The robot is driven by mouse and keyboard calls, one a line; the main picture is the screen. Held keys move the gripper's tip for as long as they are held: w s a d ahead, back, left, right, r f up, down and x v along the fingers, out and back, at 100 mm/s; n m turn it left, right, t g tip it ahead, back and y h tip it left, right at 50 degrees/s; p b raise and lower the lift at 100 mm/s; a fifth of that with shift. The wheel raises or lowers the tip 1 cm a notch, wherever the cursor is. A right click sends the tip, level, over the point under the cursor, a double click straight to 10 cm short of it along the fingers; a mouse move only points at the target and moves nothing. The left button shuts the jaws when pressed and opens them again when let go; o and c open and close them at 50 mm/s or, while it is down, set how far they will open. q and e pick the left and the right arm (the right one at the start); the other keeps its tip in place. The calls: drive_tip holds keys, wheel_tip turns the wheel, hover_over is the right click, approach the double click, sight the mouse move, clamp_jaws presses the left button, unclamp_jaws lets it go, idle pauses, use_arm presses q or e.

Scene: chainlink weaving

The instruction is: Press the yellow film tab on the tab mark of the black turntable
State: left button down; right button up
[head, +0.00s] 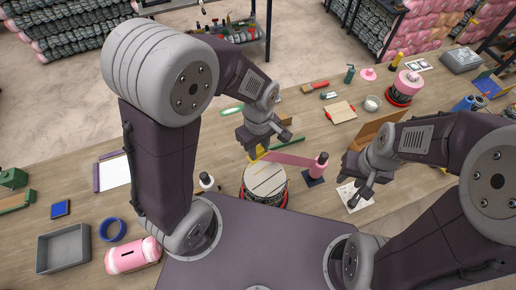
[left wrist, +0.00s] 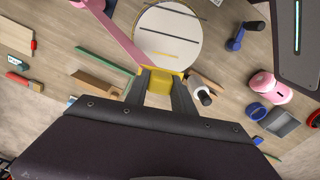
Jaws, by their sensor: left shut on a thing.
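My left gripper (head: 258,153) is shut on the yellow film tab (left wrist: 160,82), which shows between its fingers in the left wrist view. Pink film (head: 289,159) runs from the tab to a pink roll (head: 318,167) on a dark base. The turntable (head: 265,197) has a pale round top with dark lines and a dark patterned side. In the left wrist view its pale top (left wrist: 168,32) lies just beyond the fingertips, with yellow at the near rim. I cannot tell whether the tab touches it.
A white paper (head: 354,197) lies under the right gripper. A dark-capped white bottle (head: 207,182) stands left of the turntable. A pink drum on a red base (head: 404,88), a grey tray (head: 64,248) and a blue ring (head: 112,229) are farther off.

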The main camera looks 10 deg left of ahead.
sight(258, 167)
use_arm(q)
drive_tip(key=f+b, duration=0.2)
drive_tip(key=f, duration=0.1)
drive_tip(key=s+f+b, duration=0.1)
drive_tip(key=f+b, duration=0.1)
drive_tip(key=f, duration=0.1)
drive_tip(key=shift+s+f, duration=0.1)
drive_tip(key=shift+f, duration=0.05)
drive_tip(key=shift+w+f+b, duration=0.2)
drive_tip(key=shift+f+b, duration=0.05)
drive_tip(key=shift+b, duration=0.15)
drive_tip(key=shift+w+a, duration=0.1)
drive_tip(key=shift+w, duration=0.05)
drive_tip(key=shift+s, duration=0.3)
drive_tip(key=shift+w+f, duration=0.15)
drive_tip(key=c, duration=1)
unclamp_jaws()
